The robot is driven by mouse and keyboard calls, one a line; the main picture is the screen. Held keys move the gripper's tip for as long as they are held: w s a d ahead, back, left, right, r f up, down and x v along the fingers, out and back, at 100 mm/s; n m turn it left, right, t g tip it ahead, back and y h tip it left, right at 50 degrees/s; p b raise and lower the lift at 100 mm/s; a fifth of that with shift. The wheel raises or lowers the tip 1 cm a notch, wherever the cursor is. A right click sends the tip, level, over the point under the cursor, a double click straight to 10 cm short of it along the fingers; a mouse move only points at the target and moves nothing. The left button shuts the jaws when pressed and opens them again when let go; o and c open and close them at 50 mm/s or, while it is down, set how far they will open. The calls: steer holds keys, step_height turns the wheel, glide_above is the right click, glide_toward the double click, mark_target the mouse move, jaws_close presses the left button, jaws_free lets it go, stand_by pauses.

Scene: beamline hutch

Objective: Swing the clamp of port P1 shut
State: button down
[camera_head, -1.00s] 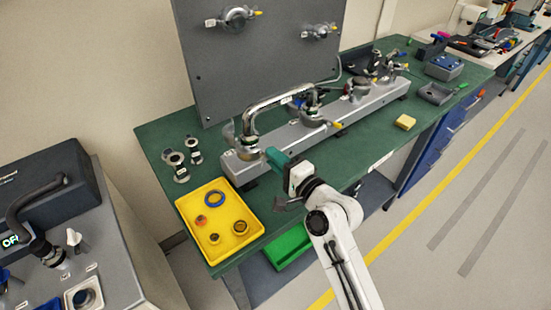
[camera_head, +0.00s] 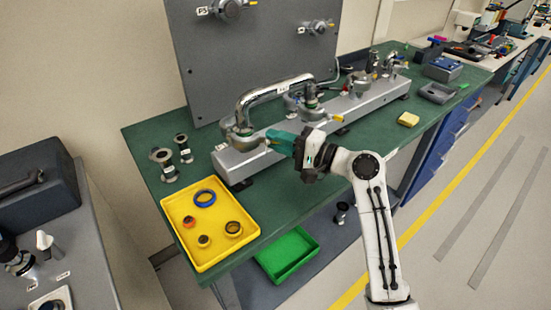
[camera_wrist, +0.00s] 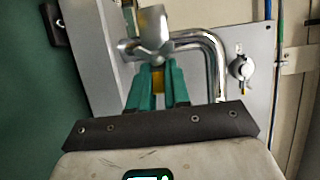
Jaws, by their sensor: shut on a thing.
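The left-end port (camera_head: 243,134) of the grey manifold carries a chrome elbow pipe (camera_head: 262,92) and a metal clamp; I cannot read its label to confirm it as P1. My gripper (camera_head: 278,141), with teal fingers, is at the right of this port. In the wrist view my gripper (camera_wrist: 157,86) is shut on a yellow clamp handle (camera_wrist: 157,80), with the silver clamp part (camera_wrist: 153,30) just beyond the fingertips. How far the clamp stands open is hidden by the fingers and too small to tell.
A yellow tray (camera_head: 193,251) with several rings sits at the bench's near left corner. Loose flanges (camera_head: 163,158) stand behind it. A yellow block (camera_head: 408,119) lies to the right. A grey upright panel (camera_head: 260,50) rises behind the manifold (camera_head: 355,110). A green bin (camera_head: 288,262) is below.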

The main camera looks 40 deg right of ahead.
steer(key=shift+w+d+n+g+y+b, duration=0.45)
steer(key=shift+w+n+g+y+b, duration=0.25)
steer(key=shift+y, duration=0.25)
steer(key=shift+w+d+n+g+y+b, duration=0.4)
steer(key=shift+w+n+g+y+b, duration=0.2)
steer(key=shift+n+g+y, duration=0.3)
steer(key=shift+w+d+n+g+y+b, duration=0.45)
steer(key=shift+w+n+g+y+b, duration=0.2)
steer(key=shift+y, duration=0.4)
steer(key=c, duration=1.1)
jaws_free()
steer(key=shift+r, duration=0.1)
